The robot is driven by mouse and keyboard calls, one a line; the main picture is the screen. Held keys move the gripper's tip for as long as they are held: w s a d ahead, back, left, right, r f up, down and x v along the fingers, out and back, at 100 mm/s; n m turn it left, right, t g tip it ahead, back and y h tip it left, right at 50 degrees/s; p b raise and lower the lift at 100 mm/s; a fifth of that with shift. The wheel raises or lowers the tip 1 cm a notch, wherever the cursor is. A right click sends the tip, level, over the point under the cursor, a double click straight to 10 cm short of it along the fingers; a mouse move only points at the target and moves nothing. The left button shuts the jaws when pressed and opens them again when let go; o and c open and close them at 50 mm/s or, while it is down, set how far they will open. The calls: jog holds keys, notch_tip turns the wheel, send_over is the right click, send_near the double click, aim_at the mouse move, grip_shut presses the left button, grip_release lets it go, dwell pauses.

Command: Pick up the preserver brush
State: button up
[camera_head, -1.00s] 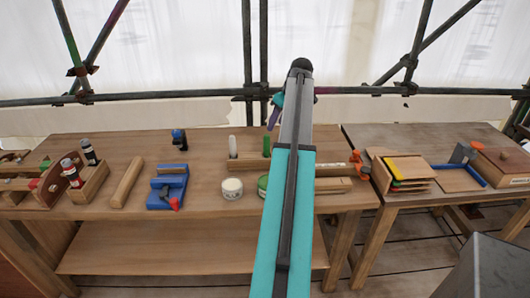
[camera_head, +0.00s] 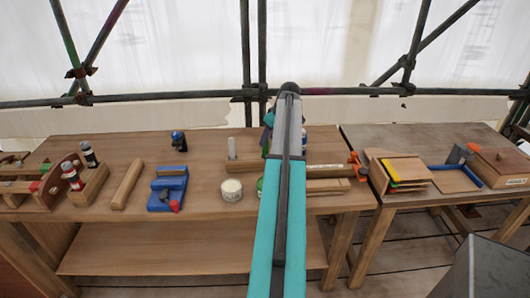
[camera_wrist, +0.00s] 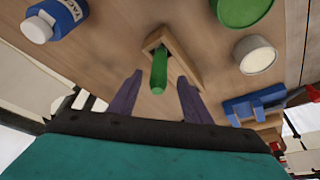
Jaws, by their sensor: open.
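In the wrist view a green handle (camera_wrist: 159,70), which I take for the preserver brush, stands up from a wooden holder (camera_wrist: 181,60). My gripper (camera_wrist: 160,77) is open, with its two purple fingers to either side of the handle in the picture. I cannot tell whether the handle is at finger depth, and no contact shows.
A cream tub (camera_wrist: 256,55) and a green tin (camera_wrist: 241,8) stand near the holder. A blue and white bottle (camera_wrist: 54,22) stands on the other side. A blue clamp-like tool (camera_head: 167,190) and a wooden bar (camera_head: 127,184) lie left on the bench (camera_head: 100,235).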

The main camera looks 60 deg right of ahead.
jog(key=shift+w+f, duration=0.1)
jog(key=shift+f, duration=0.1)
dwell(0.3)
jog(key=shift+p+x, duration=0.95)
jog(key=shift+x, duration=1.5)
jog(key=shift+d, duration=0.1)
grip_shut()
jog(key=shift+r, duration=0.1)
jog(key=shift+r+b, duration=1.25)
jog(key=shift+r, duration=3.65)
